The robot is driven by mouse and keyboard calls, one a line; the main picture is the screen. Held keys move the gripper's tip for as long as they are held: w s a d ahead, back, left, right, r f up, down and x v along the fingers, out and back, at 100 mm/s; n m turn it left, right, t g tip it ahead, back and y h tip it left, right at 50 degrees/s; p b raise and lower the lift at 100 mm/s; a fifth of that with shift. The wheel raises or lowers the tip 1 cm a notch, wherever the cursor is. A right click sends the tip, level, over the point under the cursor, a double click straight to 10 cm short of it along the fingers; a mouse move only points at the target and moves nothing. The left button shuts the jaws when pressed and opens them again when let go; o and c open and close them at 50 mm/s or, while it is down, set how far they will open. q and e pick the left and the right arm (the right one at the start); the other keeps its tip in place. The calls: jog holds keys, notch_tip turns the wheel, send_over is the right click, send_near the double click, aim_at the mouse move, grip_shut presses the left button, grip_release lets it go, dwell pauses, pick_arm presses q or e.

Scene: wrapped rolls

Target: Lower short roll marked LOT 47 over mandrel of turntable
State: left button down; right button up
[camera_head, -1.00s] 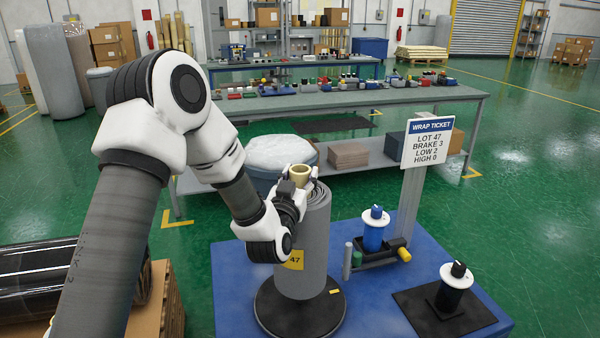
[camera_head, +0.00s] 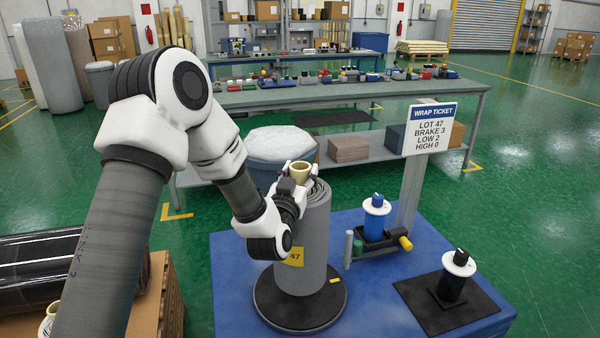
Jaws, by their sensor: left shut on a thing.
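The grey short roll (camera_head: 316,240) with a yellow label reading 47 stands upright over the black turntable (camera_head: 300,311). Its tan core (camera_head: 301,168) shows at the top. My left gripper (camera_head: 297,183) is shut on the roll's upper end, at the core. The mandrel is hidden, and I cannot tell whether the roll's bottom rests on the turntable plate. The right gripper is not in view.
The turntable stands on a blue platform (camera_head: 235,290). A workbench (camera_head: 400,95) stands behind. Black wrapped rolls (camera_head: 40,270) lie at left.

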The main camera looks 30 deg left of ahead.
aim_at(300, 228)
pick_arm(q)
jog(key=shift+f+b, duration=2.1)
jog(key=shift+f, duration=0.3)
dwell(1.0)
jog(key=shift+c, duration=1.8)
grip_release()
jog(key=shift+s+f, duration=0.1)
jog(key=v, duration=0.7)
jog(key=shift+s, duration=0.2)
jog(key=shift+d, duration=0.1)
